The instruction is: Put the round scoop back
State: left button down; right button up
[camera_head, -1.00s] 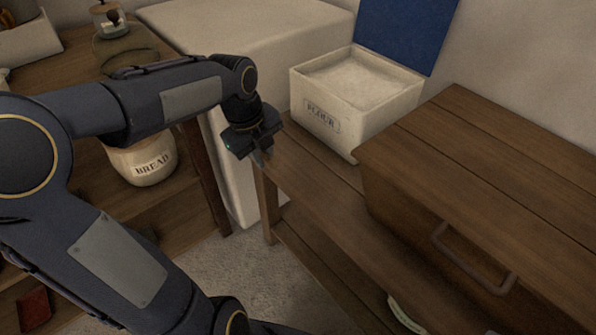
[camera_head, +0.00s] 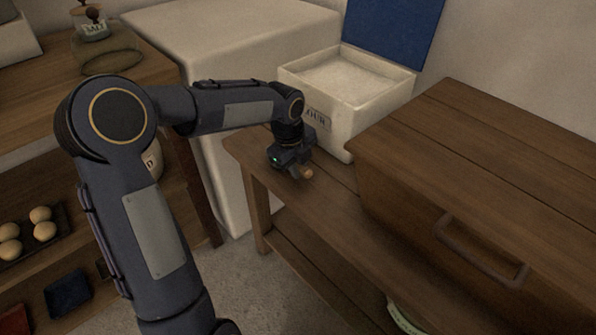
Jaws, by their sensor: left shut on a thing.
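My left gripper (camera_head: 297,173) is low over the wooden bench (camera_head: 322,208), in front of the flour box. It is shut on a small light-brown wooden thing (camera_head: 307,173), perhaps the handle of the round scoop; only its end shows beside the fingers. The rest of it is hidden, so I cannot tell whether it touches the bench. The white flour box (camera_head: 372,121) stands open, full of white flour (camera_head: 345,75), its blue lid (camera_head: 395,30) raised behind. My right gripper is not in view.
A wooden chest (camera_head: 470,160) with a handle stands right of the flour box. A pale block (camera_head: 225,40) is behind my arm. At left, shelves hold buns (camera_head: 41,214) and a bread crock (camera_head: 153,158), with a glass jar (camera_head: 108,55) on top.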

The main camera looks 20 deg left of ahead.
pick_arm(q)
jog(key=shift+f, duration=0.35)
jog(key=c, duration=1.8)
grip_release()
jog(key=shift+f, duration=0.1)
jog(key=o, duration=0.4)
jog(key=d+p+v, duration=0.1)
jog(key=p+v, duration=0.3)
jog(key=v, duration=0.7)
jog(key=s+r+n+t, duration=0.2)
jog(key=s+r+n, duration=0.1)
jog(key=s+n, duration=0.95)
jog(key=s+d+f+n+h, duration=0.1)
jog(key=s+n, duration=0.2)
jog(key=s, duration=0.1)
jog(key=s+d+f+n+t+h, duration=0.1)
jog(key=s+d+n, duration=0.1)
jog(key=s+n, duration=0.2)
jog(key=s+d+f+n+h, duration=0.1)
jog(key=s+f+n, duration=0.1)
jog(key=s+n, duration=0.2)
jog(key=shift+s+d+n, duration=0.25)
jog(key=shift+s+d, duration=0.05)
